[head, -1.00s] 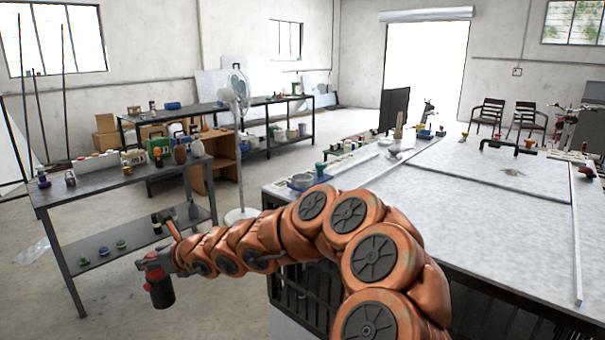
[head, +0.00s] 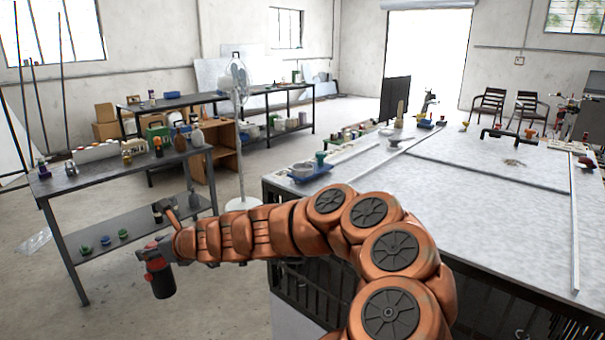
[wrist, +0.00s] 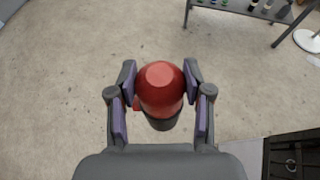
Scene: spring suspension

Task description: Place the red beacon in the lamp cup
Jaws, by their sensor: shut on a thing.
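The red beacon (wrist: 161,86) sits between the two fingers of my gripper (wrist: 160,74) in the wrist view, with its rounded red top toward the camera and a dark lower part. My gripper is shut on it and holds it in the air over bare floor. In the head view the beacon (head: 160,282) hangs below my gripper (head: 155,254), in front of the left workbench. A shallow grey cup in a blue holder (head: 308,172) stands on the near left corner of the large table. I cannot tell whether it is the lamp cup.
The left workbench (head: 95,182) carries bottles and small parts, with several green-topped items on its lower shelf (head: 120,245). The large pale table (head: 450,205) fills the right side. Floor is clear below my gripper.

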